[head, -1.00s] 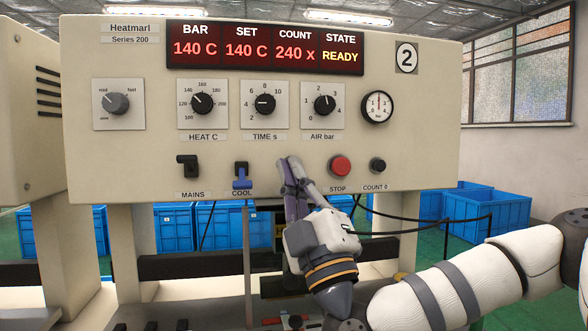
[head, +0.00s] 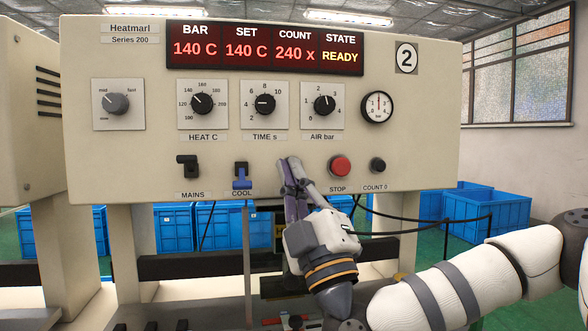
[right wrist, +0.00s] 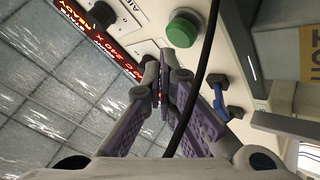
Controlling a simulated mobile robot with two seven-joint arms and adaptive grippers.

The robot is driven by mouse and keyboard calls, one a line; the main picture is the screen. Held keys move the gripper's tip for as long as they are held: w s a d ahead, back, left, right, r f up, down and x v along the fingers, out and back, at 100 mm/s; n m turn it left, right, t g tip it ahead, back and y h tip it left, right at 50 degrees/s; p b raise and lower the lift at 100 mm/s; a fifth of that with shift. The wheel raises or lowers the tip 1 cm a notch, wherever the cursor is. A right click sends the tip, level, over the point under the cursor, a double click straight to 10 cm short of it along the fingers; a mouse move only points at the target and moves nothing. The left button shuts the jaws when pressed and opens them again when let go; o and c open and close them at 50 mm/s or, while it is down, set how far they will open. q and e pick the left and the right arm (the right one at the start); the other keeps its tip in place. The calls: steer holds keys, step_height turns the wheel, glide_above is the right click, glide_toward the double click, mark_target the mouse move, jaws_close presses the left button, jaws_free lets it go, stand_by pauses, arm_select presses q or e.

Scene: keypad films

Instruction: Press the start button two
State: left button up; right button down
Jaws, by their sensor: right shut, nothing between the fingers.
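The machine marked 2 (head: 406,57) has a cream control panel with a display (head: 264,50) reading BAR 140 C, SET 140 C, COUNT 240 x, STATE READY. My right gripper (head: 289,160) is shut and empty, its tips in front of the panel between the COOL switch and the red STOP button. In the right wrist view a round green button (right wrist: 183,28) shows on the panel, above the shut fingertips (right wrist: 164,80) in that picture. The fingers hide the green button in the head view. I cannot tell whether the tips touch the panel. My left gripper is not in view.
The red STOP button (head: 340,166) and black COUNT 0 button (head: 378,165) are right of the fingers. The blue COOL switch (head: 241,176) and black MAINS switch (head: 187,166) are left. A black cable (right wrist: 198,85) crosses the right wrist view. Blue crates (head: 488,213) stand behind.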

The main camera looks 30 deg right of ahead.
steer(key=shift+w, duration=0.1)
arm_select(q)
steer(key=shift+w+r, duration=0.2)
arm_select(e)
steer(key=shift+w+d, duration=0.1)
steer(key=shift+w, duration=0.25)
steer(key=shift+w+d, duration=0.1)
steer(key=shift+w, duration=0.35)
stand_by(0.3)
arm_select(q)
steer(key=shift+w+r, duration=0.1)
arm_select(e)
steer(key=shift+s, duration=0.1)
arm_select(q)
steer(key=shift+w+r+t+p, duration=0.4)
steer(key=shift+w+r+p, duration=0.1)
steer(key=shift+p, duration=0.2)
arm_select(e)
steer(key=shift+s+a, duration=0.2)
steer(key=shift+s, duration=0.6)
